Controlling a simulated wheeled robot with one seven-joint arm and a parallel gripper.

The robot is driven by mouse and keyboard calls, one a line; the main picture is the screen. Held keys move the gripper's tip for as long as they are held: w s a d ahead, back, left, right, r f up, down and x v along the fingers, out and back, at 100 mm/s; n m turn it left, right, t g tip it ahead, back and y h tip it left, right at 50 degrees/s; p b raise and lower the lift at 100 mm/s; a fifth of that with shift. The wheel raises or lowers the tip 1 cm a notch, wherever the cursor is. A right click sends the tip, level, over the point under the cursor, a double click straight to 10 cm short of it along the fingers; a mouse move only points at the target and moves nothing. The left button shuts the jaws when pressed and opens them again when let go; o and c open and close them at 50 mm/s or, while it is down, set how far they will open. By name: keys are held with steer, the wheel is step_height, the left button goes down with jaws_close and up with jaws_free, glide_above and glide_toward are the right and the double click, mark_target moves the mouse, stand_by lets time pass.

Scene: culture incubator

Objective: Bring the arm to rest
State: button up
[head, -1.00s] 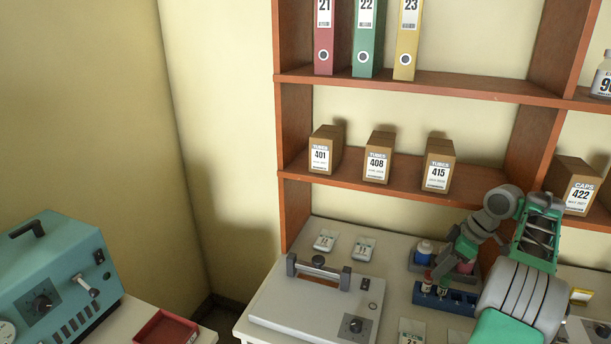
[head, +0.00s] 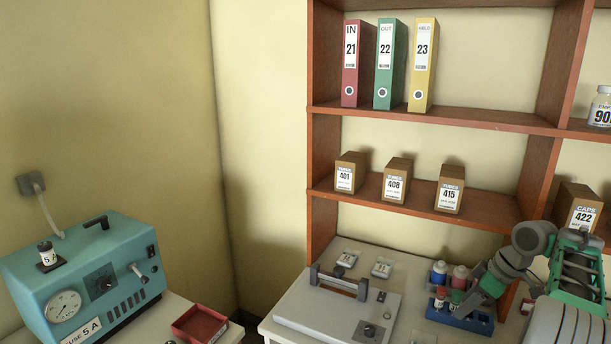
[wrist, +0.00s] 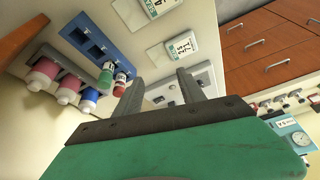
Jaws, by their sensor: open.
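My gripper (head: 468,300) is at the lower right of the head view, over the bench beside the blue rack (head: 468,322). In the wrist view my gripper (wrist: 163,88) has its two grey fingers apart, with nothing held between them. The blue rack also shows in the wrist view (wrist: 88,38), with a green-capped vial (wrist: 106,74) and a red vial (wrist: 120,84) at its near end, close by the left finger. I cannot tell the exact gap between the finger and the vials.
A flat grey-white device (head: 325,318) with a handle stands left of the arm. Bottles (head: 459,275) stand behind the rack, under a brown shelf (head: 480,207) with boxes. A teal machine (head: 85,275) and a red tray (head: 200,323) are at left, beyond a floor gap.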

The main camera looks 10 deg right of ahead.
steer(key=s+a+r+m+h, duration=0.15)
steer(key=a+r, duration=0.25)
steer(key=a, duration=0.8)
steer(key=a+r+m+y, duration=0.1)
steer(key=a+r+m, duration=0.2)
steer(key=a, duration=1)
steer(key=s+a+f+m+h, duration=0.1)
steer(key=s+a+f, duration=0.2)
steer(key=s, duration=0.4)
steer(key=s+a+f+m+h, duration=0.1)
steer(key=s+a+f+m, duration=0.1)
steer(key=s+a, duration=0.3)
steer(key=s+f, duration=0.1)
steer(key=s, duration=0.2)
steer(key=shift+s+a+t, duration=0.2)
steer(key=shift+s+t, duration=0.1)
